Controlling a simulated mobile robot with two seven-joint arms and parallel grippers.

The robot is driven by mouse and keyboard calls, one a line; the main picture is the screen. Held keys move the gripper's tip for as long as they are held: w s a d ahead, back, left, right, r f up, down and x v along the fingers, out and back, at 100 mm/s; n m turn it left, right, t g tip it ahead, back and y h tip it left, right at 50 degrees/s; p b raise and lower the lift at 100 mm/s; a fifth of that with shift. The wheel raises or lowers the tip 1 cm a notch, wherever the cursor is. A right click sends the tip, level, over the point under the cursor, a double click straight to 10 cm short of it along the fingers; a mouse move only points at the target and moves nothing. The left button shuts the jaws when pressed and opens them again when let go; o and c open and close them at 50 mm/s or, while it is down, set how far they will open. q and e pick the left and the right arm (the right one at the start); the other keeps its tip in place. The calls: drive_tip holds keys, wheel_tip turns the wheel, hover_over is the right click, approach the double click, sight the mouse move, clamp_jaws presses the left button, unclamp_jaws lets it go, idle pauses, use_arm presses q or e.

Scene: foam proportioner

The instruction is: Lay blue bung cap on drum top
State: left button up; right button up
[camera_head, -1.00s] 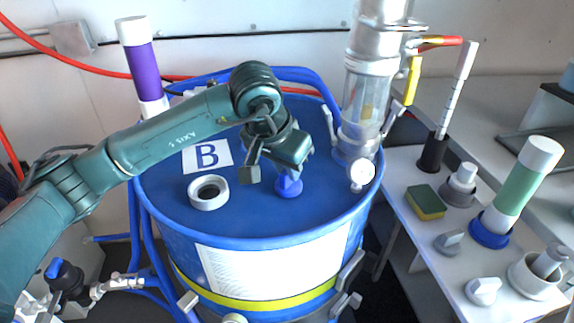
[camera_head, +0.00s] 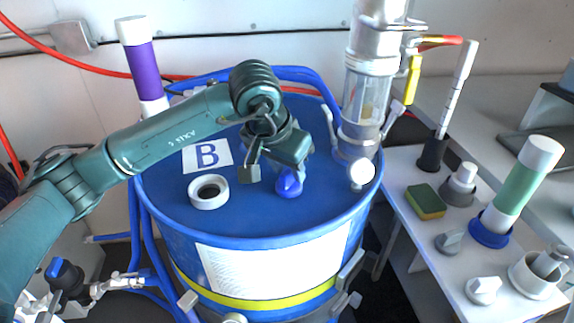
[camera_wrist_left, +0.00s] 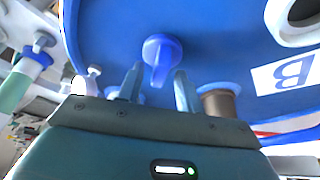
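The blue bung cap (camera_head: 289,183) rests on the blue drum top (camera_head: 255,215), right of the white ring. In the left wrist view the cap (camera_wrist_left: 161,52) shows a round disc with a raised fin pointing toward my gripper. My left gripper (camera_head: 275,172) is just above and behind the cap. In the left wrist view its two fingers (camera_wrist_left: 159,78) are spread, one on each side of the fin, with visible gaps. The cap looks free of the fingers. My right gripper is not in view.
A white ring (camera_head: 208,192) and a "B" label (camera_head: 207,155) are on the drum top to the left. A metal pump with a clear tube (camera_head: 366,100) rises at the right rim. A side table holds a sponge (camera_head: 425,201) and several fittings.

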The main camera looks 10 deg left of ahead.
use_arm(q)
drive_tip(key=b+v, duration=0.1)
drive_tip(key=v, duration=1.1)
drive_tip(key=shift+f, duration=0.1)
